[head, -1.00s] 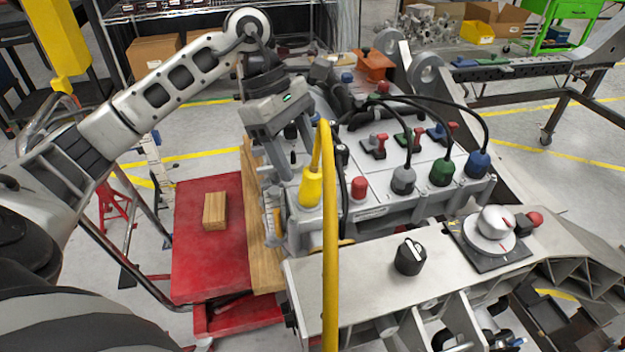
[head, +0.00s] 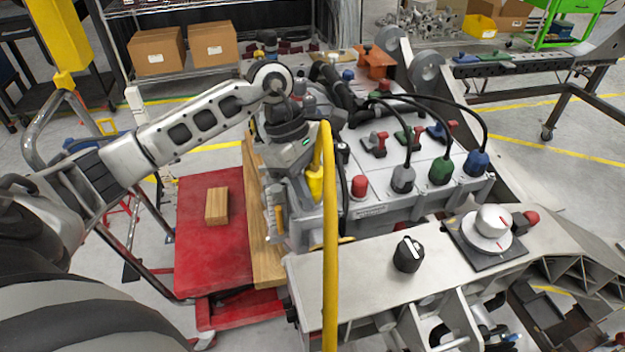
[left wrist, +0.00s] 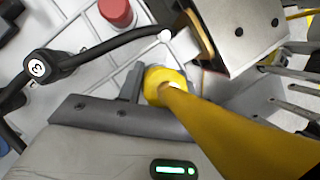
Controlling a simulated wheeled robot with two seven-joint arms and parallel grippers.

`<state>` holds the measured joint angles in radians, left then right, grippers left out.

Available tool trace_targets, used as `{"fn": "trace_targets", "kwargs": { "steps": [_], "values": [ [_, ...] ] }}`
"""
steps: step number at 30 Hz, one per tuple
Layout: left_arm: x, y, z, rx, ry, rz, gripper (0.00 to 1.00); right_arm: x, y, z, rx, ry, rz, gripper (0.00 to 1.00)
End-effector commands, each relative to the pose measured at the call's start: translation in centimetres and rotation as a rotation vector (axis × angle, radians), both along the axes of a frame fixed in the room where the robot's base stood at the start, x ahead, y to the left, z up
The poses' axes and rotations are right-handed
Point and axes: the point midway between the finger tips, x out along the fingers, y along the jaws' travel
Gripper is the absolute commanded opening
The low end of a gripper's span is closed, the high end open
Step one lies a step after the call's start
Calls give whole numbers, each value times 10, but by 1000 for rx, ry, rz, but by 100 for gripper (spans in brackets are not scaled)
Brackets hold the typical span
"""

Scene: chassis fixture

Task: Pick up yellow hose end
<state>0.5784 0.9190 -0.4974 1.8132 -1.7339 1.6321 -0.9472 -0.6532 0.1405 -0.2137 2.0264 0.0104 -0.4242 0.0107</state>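The yellow hose end (head: 315,184) stands upright at the left front of the grey chassis unit (head: 375,215). The yellow hose (head: 329,250) arches up from it and hangs down the front. My left gripper (head: 302,172) is pointed down right at the hose end. In the left wrist view the yellow hose end (left wrist: 163,82) sits close beside one grey finger (left wrist: 136,85). The hose (left wrist: 225,130) covers the area where the other finger would be, so I cannot tell whether the jaws are closed on it. My right gripper is not in view.
A red knob (head: 359,186) and a thin black cable stand close to the hose end. Grey, green and blue plugs (head: 440,172) with black cables are to the right. A wooden block (head: 217,206) lies on a red cart (head: 205,265) at left. A black dial (head: 409,254) is in front.

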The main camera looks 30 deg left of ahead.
Motion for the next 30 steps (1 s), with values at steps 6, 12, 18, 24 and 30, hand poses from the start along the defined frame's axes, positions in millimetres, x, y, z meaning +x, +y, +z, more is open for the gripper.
{"fn": "trace_targets", "kwargs": {
  "steps": [6, 12, 18, 24, 30],
  "values": [
    [0, 0, 1, 0, -1, 0, 3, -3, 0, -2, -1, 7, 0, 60],
    [0, 0, 2, 0, -2, 1, 3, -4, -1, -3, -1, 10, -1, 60],
    [1, 1, 18, 0, -6, 0, 3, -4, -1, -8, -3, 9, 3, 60],
    [-10, 17, 52, 5, -5, 5, 3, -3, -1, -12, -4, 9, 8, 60],
    [-33, 51, 92, 7, -2, 7, 3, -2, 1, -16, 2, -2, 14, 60]
  ]
}}
